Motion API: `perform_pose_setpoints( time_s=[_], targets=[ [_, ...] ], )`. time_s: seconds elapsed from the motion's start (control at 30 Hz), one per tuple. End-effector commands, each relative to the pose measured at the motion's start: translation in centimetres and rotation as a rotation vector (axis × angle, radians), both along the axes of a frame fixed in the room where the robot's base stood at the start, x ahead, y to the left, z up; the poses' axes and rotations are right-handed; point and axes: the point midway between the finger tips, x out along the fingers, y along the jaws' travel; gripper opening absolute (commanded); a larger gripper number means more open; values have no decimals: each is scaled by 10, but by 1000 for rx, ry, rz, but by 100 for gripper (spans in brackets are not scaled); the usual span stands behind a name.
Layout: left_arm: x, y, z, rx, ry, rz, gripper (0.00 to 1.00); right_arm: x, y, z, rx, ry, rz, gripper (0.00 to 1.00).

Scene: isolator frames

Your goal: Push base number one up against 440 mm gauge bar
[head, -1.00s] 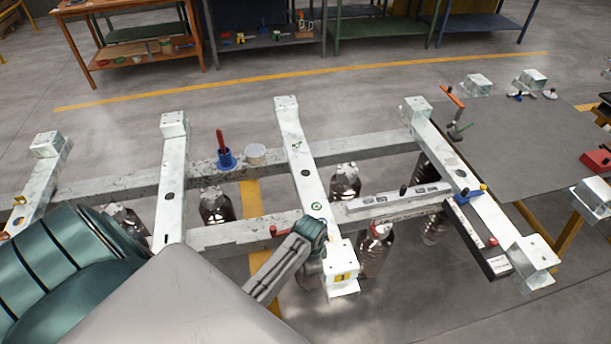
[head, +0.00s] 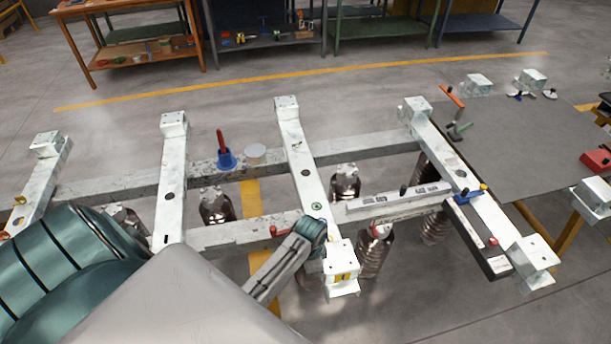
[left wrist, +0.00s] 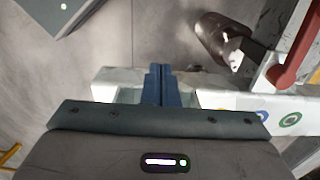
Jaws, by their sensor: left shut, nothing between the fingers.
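The white base with a yellow label (head: 291,140) at its near end lies across two grey rails; the label's mark is too small to read. It also shows in the left wrist view (left wrist: 235,99). A pale gauge bar (head: 398,201) lies lengthwise to its right, its left end a small gap from the base; I cannot read its length. My left gripper (left wrist: 160,72) is shut and empty, its blue fingers over the base's near part in the left wrist view. In the head view its wrist hides the fingertips; contact is unclear. My right gripper is not in view.
Other white bases (head: 173,175) cross the rails on the left, another (head: 437,140) at the gauge bar's right end. A red clamp handle (left wrist: 298,48) is near my fingers.

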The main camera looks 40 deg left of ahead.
Motion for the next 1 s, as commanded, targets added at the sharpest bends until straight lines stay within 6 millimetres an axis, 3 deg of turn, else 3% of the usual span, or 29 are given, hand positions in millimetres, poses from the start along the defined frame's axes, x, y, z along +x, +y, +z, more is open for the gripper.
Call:
perform_pose_setpoints(
  time_s=[1.0],
  targets=[
    [19, -16, 0, -1, -1, 0, 0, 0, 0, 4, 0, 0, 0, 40]
  ],
)
